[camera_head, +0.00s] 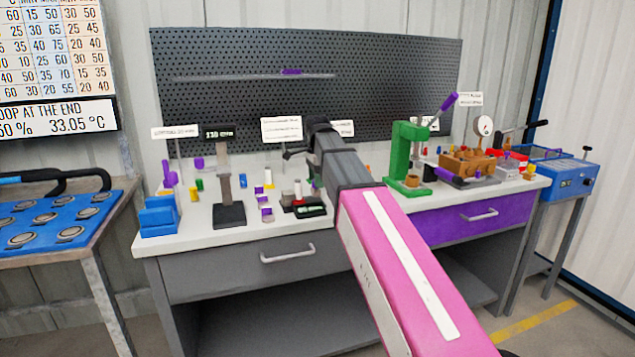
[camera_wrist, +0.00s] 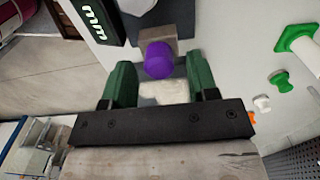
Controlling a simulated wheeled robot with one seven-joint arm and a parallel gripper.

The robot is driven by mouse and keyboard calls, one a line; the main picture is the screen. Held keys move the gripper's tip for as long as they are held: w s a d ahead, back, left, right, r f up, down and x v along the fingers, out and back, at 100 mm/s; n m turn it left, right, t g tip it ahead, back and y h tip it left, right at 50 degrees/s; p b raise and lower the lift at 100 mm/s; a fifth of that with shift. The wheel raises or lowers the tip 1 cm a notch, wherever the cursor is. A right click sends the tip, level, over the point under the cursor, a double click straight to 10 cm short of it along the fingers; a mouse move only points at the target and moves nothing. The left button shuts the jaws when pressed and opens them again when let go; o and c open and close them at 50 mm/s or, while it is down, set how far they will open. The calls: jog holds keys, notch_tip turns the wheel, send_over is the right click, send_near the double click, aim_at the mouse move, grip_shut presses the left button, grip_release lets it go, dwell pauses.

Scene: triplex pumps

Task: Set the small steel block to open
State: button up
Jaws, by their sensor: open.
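In the wrist view, a small grey-brown block (camera_wrist: 158,42) with a metal look sits at the top middle. A purple round cap (camera_wrist: 158,60) is on its near side, facing my gripper. I cannot tell for sure that this is the task's steel block or how it is set. My gripper (camera_wrist: 160,68) is open, with one dark green finger on either side of the purple cap and a visible gap to each. A pale piece (camera_wrist: 165,92) lies between the fingers nearer the palm.
A black display marked "mm" (camera_wrist: 93,22) is close by at upper left in the wrist view. A green press (camera_head: 405,160) and a brown block (camera_head: 467,165) with a gauge (camera_head: 484,126) stand right on the bench. A blue holder (camera_head: 158,216) stands left.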

notch_tip(320, 180, up, 10)
dwell(0.5)
jog(key=shift+d+f, duration=0.1)
jog(key=shift+f, duration=0.05)
